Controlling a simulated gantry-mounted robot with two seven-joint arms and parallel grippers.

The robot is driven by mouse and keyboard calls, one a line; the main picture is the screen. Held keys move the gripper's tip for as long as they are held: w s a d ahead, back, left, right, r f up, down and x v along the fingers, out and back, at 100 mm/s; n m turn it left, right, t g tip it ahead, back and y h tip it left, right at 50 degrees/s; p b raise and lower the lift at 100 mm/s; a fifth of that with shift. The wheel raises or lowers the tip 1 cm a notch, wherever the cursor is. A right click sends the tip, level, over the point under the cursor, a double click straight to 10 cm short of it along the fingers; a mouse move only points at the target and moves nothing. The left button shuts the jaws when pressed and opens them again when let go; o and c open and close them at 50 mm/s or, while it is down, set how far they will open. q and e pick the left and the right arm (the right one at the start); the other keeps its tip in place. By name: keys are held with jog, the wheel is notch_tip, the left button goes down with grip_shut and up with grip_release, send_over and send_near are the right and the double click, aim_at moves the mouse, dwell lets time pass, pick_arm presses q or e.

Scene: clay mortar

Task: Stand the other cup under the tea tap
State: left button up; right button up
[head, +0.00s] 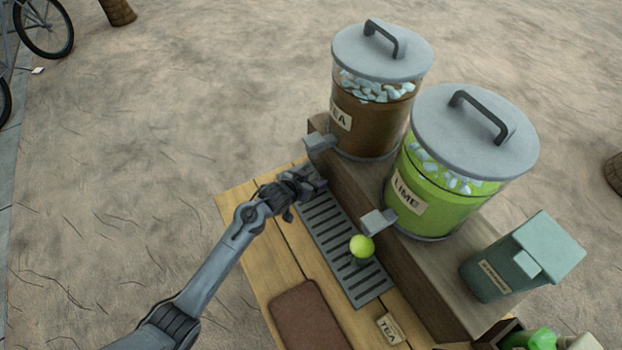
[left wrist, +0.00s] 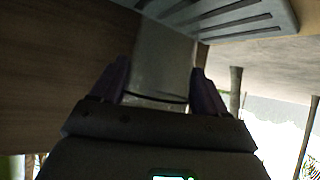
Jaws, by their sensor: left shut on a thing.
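The tea dispenser (head: 375,120) has a grey lid, ice and brown tea. Its tea tap (head: 320,141) juts out over the far end of the slotted drip tray (head: 337,240). My left gripper (head: 308,184) is at that far end, just below the tea tap. In the left wrist view its fingers are shut on a clear cup (left wrist: 160,65). The head view mostly hides this cup behind the gripper, so I cannot tell whether it touches the tray. Another cup, with green contents (head: 361,250), stands on the tray by the lime tap (head: 378,221). My right gripper is out of view.
The lime dispenser (head: 440,190) stands beside the tea one on a wooden riser (head: 400,270). A teal container (head: 500,270) is at the right. A brown mat (head: 308,318) and a TEA card (head: 389,329) lie on the table near the tray. A crate with green items is at lower right.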

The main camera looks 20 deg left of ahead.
pick_arm(q)
jog(key=shift+f, duration=0.15)
jog(key=o, duration=1)
jog(key=shift+o, duration=0.2)
jog(key=shift+s+r, duration=0.15)
jog(key=shift+r, duration=0.25)
jog(key=p+v, duration=0.3)
jog(key=v, duration=0.9)
jog(key=s+g+y, duration=0.2)
jog(key=s+g, duration=0.5)
jog(key=s, duration=2)
jog(key=shift+a+n+y, duration=0.3)
jog(key=shift+a, duration=0.05)
jog(key=shift+f, duration=0.1)
